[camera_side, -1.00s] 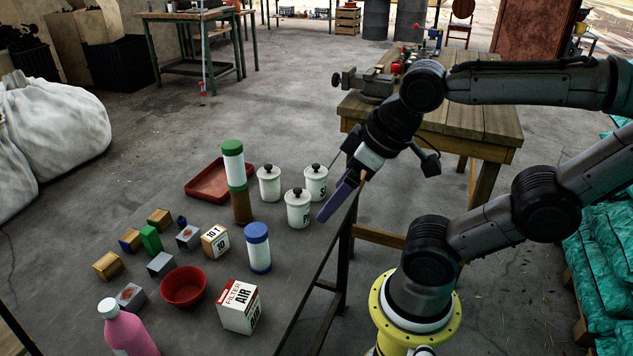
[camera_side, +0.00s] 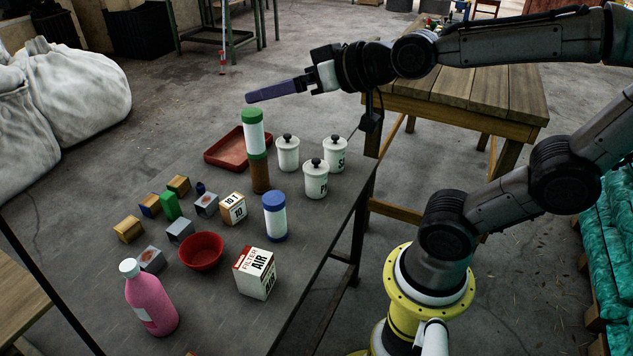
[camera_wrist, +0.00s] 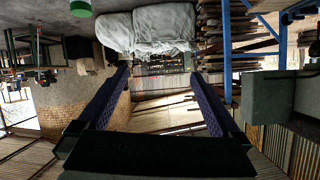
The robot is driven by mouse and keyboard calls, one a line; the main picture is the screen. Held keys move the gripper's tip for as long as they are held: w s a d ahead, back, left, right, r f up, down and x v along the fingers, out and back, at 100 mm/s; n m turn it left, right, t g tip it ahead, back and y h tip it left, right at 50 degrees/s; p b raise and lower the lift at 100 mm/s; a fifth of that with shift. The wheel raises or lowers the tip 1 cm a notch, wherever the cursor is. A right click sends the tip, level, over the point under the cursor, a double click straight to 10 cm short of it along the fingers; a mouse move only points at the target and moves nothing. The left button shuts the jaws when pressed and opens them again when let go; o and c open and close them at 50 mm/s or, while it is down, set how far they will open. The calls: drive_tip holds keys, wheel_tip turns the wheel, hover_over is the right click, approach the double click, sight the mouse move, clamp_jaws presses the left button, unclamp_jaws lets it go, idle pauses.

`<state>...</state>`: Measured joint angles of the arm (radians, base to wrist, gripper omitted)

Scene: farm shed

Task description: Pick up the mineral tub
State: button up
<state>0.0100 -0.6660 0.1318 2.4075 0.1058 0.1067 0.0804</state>
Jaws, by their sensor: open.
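No readable label says which container is the mineral tub. A white cylinder with a blue lid (camera_side: 275,218) stands upright on the dark table. A green round top also shows at the upper left of the wrist view (camera_wrist: 80,8). My gripper (camera_side: 250,98) is raised above and just behind the green-lidded stack, nearly level and pointing left. In the wrist view its purple fingers (camera_wrist: 160,72) are wide apart with nothing between them.
White black-knobbed canisters (camera_side: 316,182) and a red tray (camera_side: 226,151) stand near the stack. A red bowl (camera_side: 201,253), a filter box (camera_side: 256,274), a pink bottle (camera_side: 150,303) and several small blocks (camera_side: 129,230) fill the left and front. The table's right front strip is clear.

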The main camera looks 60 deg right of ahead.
drive_tip(key=w+d+m+t+h, duration=0.3)
drive_tip(key=w+d+m, duration=0.15)
drive_tip(key=w, duration=0.65)
drive_tip(key=w+d+f+h, duration=0.3)
drive_tip(key=d+f, duration=0.1)
drive_tip(key=d, duration=0.1)
drive_tip(key=m+g+h, duration=0.2)
drive_tip(key=g+h, duration=0.3)
approach(313, 169)
drive_tip(key=shift+s+d+f, duration=0.1)
drive_tip(key=shift+d+f, duration=0.05)
drive_tip(key=shift+f, duration=0.45)
drive_tip(key=shift+s+d+f, duration=0.1)
drive_tip(key=shift+f, duration=0.5)
drive_tip(key=shift+w+d+f, duration=0.1)
drive_tip(key=shift+w+d, duration=0.05)
drive_tip(key=shift+d, duration=0.15)
drive_tip(key=x, duration=1.3)
drive_tip(key=shift+d, duration=0.25)
clamp_jaws()
